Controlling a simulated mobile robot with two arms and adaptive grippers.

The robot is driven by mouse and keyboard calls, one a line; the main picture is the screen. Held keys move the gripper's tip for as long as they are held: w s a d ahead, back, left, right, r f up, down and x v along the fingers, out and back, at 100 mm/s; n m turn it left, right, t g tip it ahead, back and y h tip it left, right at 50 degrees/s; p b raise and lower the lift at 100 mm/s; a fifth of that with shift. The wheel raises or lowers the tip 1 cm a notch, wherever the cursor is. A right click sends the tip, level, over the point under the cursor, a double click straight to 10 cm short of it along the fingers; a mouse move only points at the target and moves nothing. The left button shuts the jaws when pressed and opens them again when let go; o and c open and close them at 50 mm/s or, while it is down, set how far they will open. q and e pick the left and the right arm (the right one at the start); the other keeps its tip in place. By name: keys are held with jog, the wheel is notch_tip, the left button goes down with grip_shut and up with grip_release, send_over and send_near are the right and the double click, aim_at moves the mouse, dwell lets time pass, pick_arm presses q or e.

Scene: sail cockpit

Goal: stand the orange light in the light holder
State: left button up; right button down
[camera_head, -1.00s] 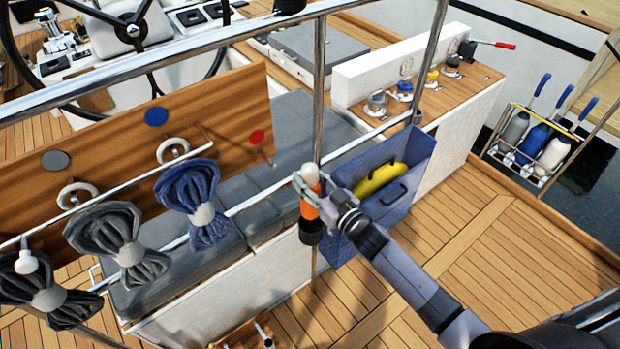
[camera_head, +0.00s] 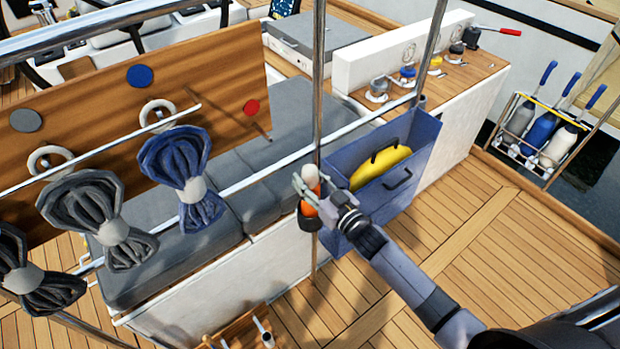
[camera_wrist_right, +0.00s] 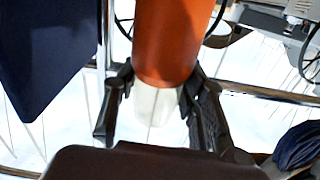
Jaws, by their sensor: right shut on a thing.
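The orange light (camera_head: 311,187) is upright with a white top, beside the steel post in the head view. My right gripper (camera_head: 307,190) is shut around its upper part. A black cup-like piece (camera_head: 309,222), apparently the light holder, is directly below the light; I cannot tell how far the light sits in it. In the right wrist view the light's orange body (camera_wrist_right: 165,40) and white end show between the two fingers (camera_wrist_right: 157,105). The holder is not visible there. My left gripper is not in view.
A blue open box (camera_head: 415,165) with a yellow item (camera_head: 382,167) hangs just right of the gripper. The steel post (camera_head: 317,90) and rail are close by. Rope coils (camera_head: 185,175) hang at left. A rack of bottles (camera_head: 545,130) stands at right; open deck lies below it.

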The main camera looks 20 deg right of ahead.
jog(key=shift+f, duration=0.35)
jog(key=c, duration=1.2)
grip_release()
jog(key=shift+o, duration=1.4)
jog(key=shift+f, duration=0.15)
jog(key=shift+s, duration=0.15)
jog(key=v, duration=1.1)
jog(key=shift+s+d, duration=0.15)
jog(key=shift+s, duration=0.25)
